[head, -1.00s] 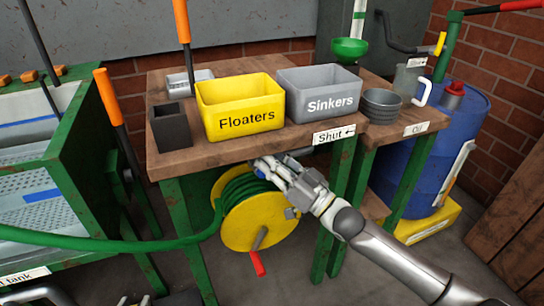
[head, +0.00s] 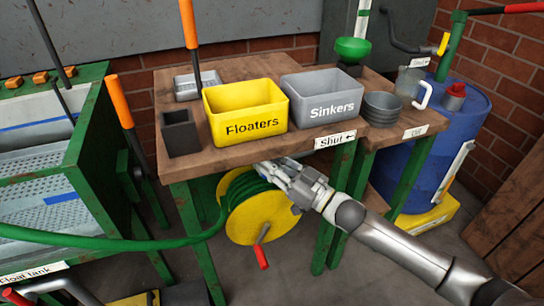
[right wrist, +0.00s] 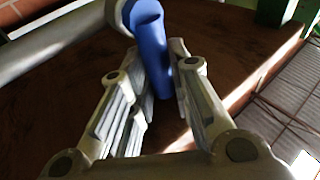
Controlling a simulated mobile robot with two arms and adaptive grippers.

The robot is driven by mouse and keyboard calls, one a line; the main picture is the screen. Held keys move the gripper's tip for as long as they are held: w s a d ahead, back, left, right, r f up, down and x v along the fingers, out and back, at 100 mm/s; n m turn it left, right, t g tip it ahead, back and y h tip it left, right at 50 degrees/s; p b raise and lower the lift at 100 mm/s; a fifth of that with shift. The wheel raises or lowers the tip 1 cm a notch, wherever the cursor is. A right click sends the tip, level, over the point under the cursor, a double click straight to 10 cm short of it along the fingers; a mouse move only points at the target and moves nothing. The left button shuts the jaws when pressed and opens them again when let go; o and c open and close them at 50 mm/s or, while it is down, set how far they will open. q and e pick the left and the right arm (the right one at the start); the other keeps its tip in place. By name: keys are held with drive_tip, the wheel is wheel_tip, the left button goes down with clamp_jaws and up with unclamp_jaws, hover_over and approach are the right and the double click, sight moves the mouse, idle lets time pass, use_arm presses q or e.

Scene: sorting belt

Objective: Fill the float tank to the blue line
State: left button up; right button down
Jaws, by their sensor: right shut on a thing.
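The float tank (head: 88,168) is a green-framed tank at the left of the head view, with a label at its lower front. Blue lines (head: 68,197) show inside it; I cannot tell the water level. A green hose (head: 110,243) runs from the left to a yellow hose reel (head: 240,228) under the bench. My right gripper (head: 270,170) is under the bench's front edge, above the reel. In the right wrist view its fingers (right wrist: 160,95) are shut on a blue lever (right wrist: 150,45) joined to a grey pipe (right wrist: 55,35). My left gripper is not in view.
On the wooden bench (head: 235,153) stand a yellow Floaters bin (head: 215,103), a grey Sinkers bin (head: 300,90) and a dark box (head: 180,135). A "Shut" sign with an arrow (head: 335,140) is on its edge. A blue drum (head: 445,150) stands at right.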

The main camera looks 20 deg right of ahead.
drive_tip(key=c, duration=1.6)
unclamp_jaws()
drive_tip(key=v, duration=1.2)
